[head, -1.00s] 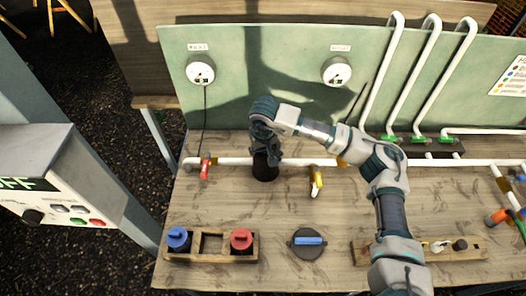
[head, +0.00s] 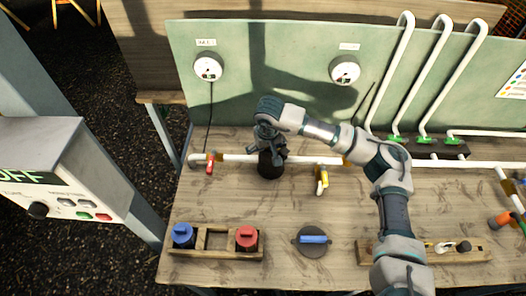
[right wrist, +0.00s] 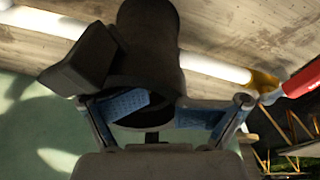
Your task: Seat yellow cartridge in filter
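The filter housing (head: 270,166) is a black cylinder on the white pipe, its open mouth seen close up in the right wrist view (right wrist: 150,45). My right gripper (head: 270,147) is directly over the housing, its fingers spread near the rim. Its blue finger pads show beside the mouth in the right wrist view (right wrist: 162,112). No yellow cartridge shows; the inside of the housing is dark and partly hidden. A blue cartridge (head: 183,235) and a red cartridge (head: 247,237) stand in a wooden rack (head: 217,256) with an empty middle slot. My left gripper is out of view.
A round dark lid with a blue handle (head: 313,241) lies on the bench. Red (head: 210,166) and yellow (head: 322,180) valve handles flank the housing. A control box reading OFF (head: 70,170) stands left. The bench front centre is mostly clear.

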